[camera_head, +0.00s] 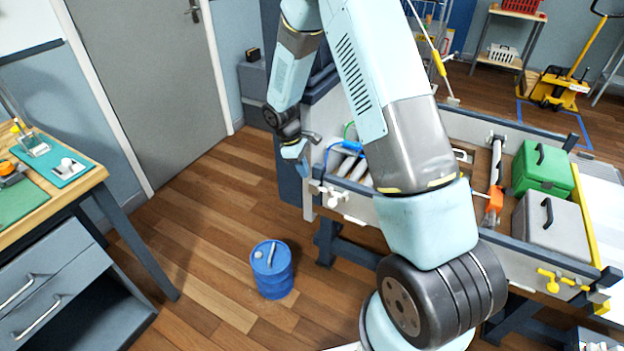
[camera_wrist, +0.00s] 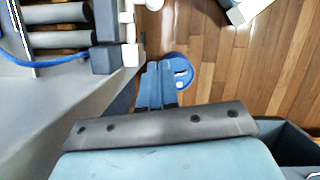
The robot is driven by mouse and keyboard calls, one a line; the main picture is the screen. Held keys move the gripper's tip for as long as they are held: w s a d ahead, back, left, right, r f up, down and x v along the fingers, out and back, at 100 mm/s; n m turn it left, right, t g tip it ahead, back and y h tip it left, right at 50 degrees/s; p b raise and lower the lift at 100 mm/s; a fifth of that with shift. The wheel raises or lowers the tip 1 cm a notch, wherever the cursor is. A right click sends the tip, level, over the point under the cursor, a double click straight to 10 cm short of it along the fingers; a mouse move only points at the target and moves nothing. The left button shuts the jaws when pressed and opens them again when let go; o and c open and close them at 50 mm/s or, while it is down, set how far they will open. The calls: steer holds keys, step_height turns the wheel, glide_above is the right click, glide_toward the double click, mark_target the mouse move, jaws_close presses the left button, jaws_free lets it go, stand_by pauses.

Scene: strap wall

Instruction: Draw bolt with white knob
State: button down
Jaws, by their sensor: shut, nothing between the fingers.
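The bolt with the white knob (camera_head: 334,199) is on the near corner of the long bench-like box, to the right of and below my gripper in the head view. In the wrist view, the white bolt (camera_wrist: 129,33) lies beyond the fingertips and slightly left, its knob (camera_wrist: 153,4) at the top edge. My gripper (camera_head: 302,156) hangs beside the box's left end, apart from the knob. Its blue fingers also show in the wrist view (camera_wrist: 158,66), shut and empty. My arm hides part of the box.
A blue barrel (camera_head: 272,269) stands on the floor below. Blue cable (camera_head: 347,146) and grey cylinders (camera_head: 352,168) lie in the box's near compartment. A yellow bolt (camera_head: 551,281) sits farther right. A workbench (camera_head: 62,203) stands left, with open floor between.

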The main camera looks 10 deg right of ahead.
steer(key=s+d+f, duration=0.3)
steer(key=d+f, duration=0.2)
steer(key=f, duration=0.4)
steer(key=shift+s+d+f, duration=0.15)
steer(key=shift+s+d, duration=0.05)
steer(key=shift+d, duration=0.15)
